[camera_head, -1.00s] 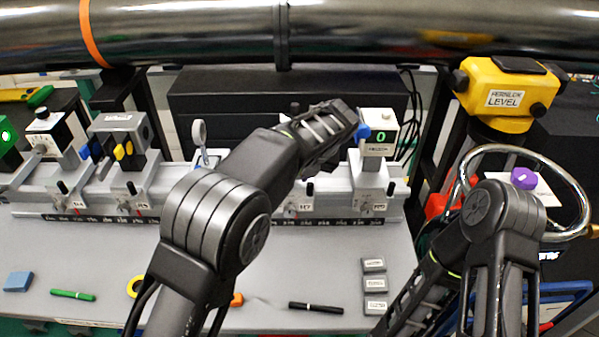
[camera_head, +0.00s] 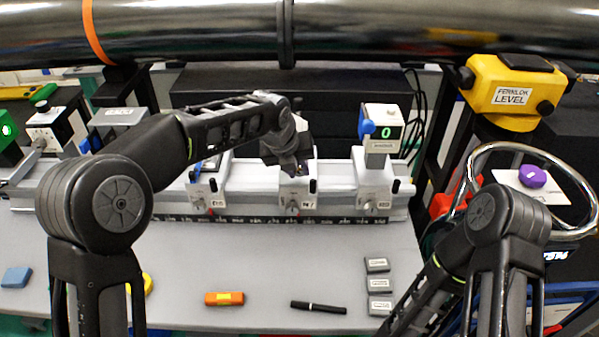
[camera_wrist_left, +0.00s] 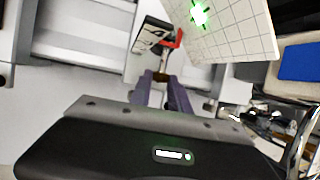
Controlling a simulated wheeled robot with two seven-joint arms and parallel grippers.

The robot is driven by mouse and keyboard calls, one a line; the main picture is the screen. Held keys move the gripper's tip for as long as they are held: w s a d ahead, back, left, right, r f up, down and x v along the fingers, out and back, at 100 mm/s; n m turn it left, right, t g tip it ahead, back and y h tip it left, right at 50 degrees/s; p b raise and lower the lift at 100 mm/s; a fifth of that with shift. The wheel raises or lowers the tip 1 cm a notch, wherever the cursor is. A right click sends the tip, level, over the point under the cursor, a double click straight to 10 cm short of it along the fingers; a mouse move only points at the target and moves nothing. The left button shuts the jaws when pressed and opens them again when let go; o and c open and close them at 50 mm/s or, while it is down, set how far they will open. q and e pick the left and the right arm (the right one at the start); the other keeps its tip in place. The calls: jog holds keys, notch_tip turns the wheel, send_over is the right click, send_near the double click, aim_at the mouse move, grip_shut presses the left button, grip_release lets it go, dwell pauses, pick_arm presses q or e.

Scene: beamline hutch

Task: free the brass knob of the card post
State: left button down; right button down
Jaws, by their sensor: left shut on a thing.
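My left gripper (camera_head: 291,168) points down at the front of the middle carrier (camera_head: 297,200) on the rail. In the left wrist view its two purple-grey fingers (camera_wrist_left: 162,82) are shut on the small brass knob (camera_wrist_left: 160,76), which shows only in part between the tips. Just beyond the knob are a red lever (camera_wrist_left: 171,41) and a black-and-white label plate. The card (camera_wrist_left: 222,28), white with a grid and a bright green spot, stands beyond the knob at the upper right. In the head view my left wrist hides most of the card post. My right gripper is out of view.
Other carriers stand close on both sides, one with a white box with a blue knob (camera_head: 383,125) at right. A large pipe (camera_head: 200,30) crosses above. An orange block (camera_head: 224,298), a black marker (camera_head: 318,307) and grey blocks (camera_head: 378,284) lie on the bench; its front middle is mostly clear.

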pick_arm(q)
jog(key=shift+a+h, duration=0.1)
jog(key=shift+h, duration=0.3)
jog(key=c, duration=1.5)
grip_release()
jog(key=b+v, duration=0.2)
jog(key=v, duration=0.5)
jog(key=shift+s+r, duration=0.15)
jog(key=shift+r, duration=0.25)
jog(key=shift+a, duration=0.1)
